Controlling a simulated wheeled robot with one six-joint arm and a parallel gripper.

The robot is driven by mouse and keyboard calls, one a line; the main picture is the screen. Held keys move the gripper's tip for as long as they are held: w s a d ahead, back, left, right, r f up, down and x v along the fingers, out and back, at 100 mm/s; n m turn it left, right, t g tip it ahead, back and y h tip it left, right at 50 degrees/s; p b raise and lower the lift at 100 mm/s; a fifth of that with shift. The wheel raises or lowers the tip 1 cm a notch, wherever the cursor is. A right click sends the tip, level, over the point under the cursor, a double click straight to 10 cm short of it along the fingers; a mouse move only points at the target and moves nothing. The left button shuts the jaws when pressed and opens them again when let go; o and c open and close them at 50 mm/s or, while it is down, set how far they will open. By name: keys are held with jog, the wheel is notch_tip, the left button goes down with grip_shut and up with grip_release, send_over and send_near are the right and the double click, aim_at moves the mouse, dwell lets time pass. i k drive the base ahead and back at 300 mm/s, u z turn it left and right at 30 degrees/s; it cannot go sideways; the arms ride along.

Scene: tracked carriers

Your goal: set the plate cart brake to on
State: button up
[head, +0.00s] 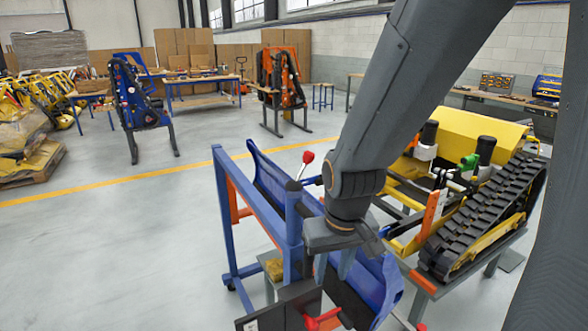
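The plate cart (221,200) is a blue tube frame that carries curved blue plates (268,180), in the middle of the head view. A lever with a red ball knob (308,157) stands up at the cart, just left of my arm. A red handle (322,321) shows at the bottom edge, by a dark box. I cannot tell which of these is the brake, nor its setting. My gripper (335,266) points down over the cart's plates, below and right of the ball knob. Its fingers look apart, with nothing seen between them. My arm hides part of the cart.
A yellow tracked carrier (470,130) with a black track stands on a grey stand close at the right. Blue and orange racks (140,110) and workbenches stand farther back. Pallets with yellow parts are at the left. The floor left of the cart is clear.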

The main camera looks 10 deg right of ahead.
aim_at(307, 157)
jog(key=k, duration=0.4)
jog(key=z, duration=0.8)
jog(key=i, duration=0.75)
jog(key=u, duration=0.25)
